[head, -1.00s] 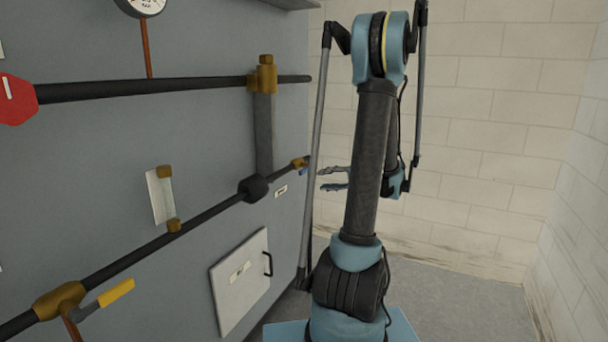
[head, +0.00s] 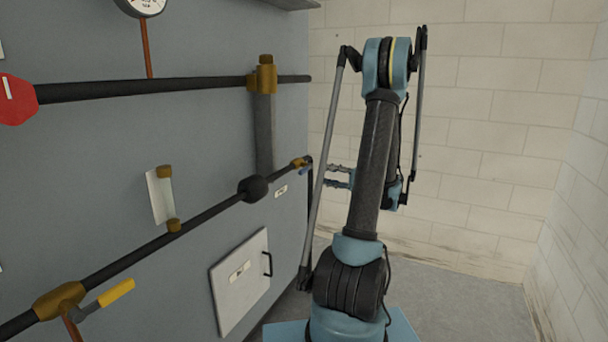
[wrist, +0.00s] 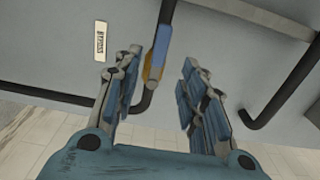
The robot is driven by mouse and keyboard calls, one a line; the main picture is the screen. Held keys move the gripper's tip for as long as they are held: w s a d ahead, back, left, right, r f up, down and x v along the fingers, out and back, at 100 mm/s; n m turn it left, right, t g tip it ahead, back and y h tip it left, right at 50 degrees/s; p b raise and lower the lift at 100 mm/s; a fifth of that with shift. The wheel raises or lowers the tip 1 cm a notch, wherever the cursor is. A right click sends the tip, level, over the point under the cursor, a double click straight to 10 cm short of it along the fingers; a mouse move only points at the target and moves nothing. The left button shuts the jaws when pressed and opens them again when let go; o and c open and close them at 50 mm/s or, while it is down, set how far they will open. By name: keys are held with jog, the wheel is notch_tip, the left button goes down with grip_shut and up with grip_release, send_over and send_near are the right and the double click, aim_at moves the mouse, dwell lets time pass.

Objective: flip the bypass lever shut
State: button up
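The bypass lever is a small blue handle (wrist: 163,46) on a brass valve (wrist: 152,76), beside a label reading BYPASS (wrist: 100,41) in the wrist view. In the head view the blue lever (head: 304,171) is tiny, by the brass valve (head: 298,163) near the panel's right end. My gripper (wrist: 160,62) is open and empty. In the wrist view the lever appears between its two fingers, nearer the left one; I see no clear contact. In the head view my gripper (head: 329,175) is right of the lever, partly crossed by my arm's rod.
A yellow-handled lever (head: 116,292) sits on the lower pipe at far left. A grey hatch (head: 240,282) with a black handle is below the pipe. A bent black bar (wrist: 283,91) is right of my fingers. Open floor (head: 450,290) lies right of my arm.

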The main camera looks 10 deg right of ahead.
aim_at(306, 171)
jog(key=x, duration=1.1)
jog(key=shift+w+a, duration=0.1)
grip_shut()
